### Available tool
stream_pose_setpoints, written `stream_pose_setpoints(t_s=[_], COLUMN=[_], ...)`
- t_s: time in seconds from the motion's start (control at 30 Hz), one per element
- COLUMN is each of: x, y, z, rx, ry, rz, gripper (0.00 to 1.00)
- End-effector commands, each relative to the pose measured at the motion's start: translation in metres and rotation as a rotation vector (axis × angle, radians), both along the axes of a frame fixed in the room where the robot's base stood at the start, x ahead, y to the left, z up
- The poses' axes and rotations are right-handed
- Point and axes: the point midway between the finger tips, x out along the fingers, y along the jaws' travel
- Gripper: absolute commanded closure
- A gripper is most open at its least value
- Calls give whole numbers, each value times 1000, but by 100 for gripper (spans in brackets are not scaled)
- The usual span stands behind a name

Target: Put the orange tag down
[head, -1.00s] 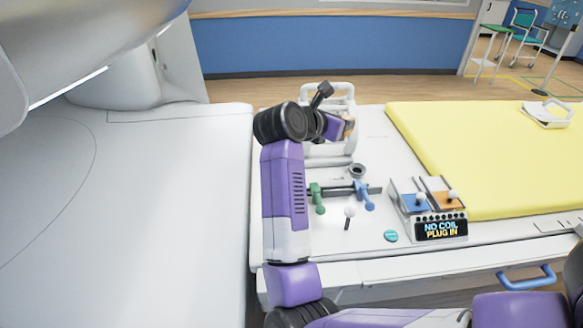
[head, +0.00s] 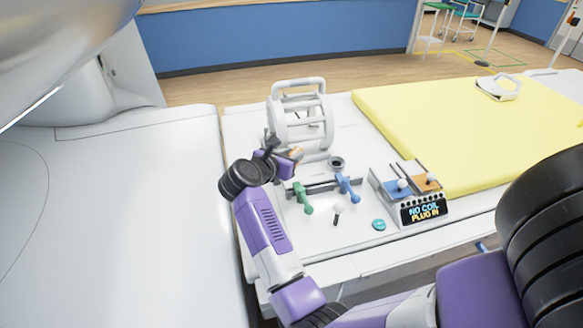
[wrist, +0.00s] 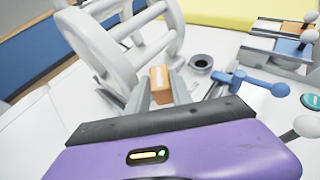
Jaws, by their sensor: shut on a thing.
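The orange tag (wrist: 160,84) is a small orange-brown block with a pale mark, held between the two grey fingers of my gripper (wrist: 158,94) in the wrist view. In the head view only a small part of the tag (head: 297,153) shows at my gripper (head: 289,152), beside the white cage-like coil. My gripper is shut on the tag, in front of the coil and left of the dark ring. Whether the tag touches the surface below is not clear.
The white coil (head: 302,118) stands close behind my gripper. A dark ring (head: 337,163), a green lever (head: 301,197), a blue lever (head: 348,188) and a white-knobbed stick (head: 337,212) are nearby. A "NO COIL PLUG IN" box (head: 424,209) and yellow mat (head: 425,105) lie right.

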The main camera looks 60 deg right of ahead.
Motion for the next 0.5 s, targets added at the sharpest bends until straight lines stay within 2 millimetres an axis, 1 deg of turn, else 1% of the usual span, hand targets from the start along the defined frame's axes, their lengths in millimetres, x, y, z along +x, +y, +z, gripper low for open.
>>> stream_pose_setpoints(t_s=[0.03, 0.27, 0.4, 0.5], x=[0, 0, 0, 1], y=[0, 0, 0, 0], z=[-7, -26, -46, -56], rx=[0, 0, 1, 0], ry=[4, 2, 4, 1], rz=[2, 1, 2, 2], gripper=[100, 100, 100, 100])
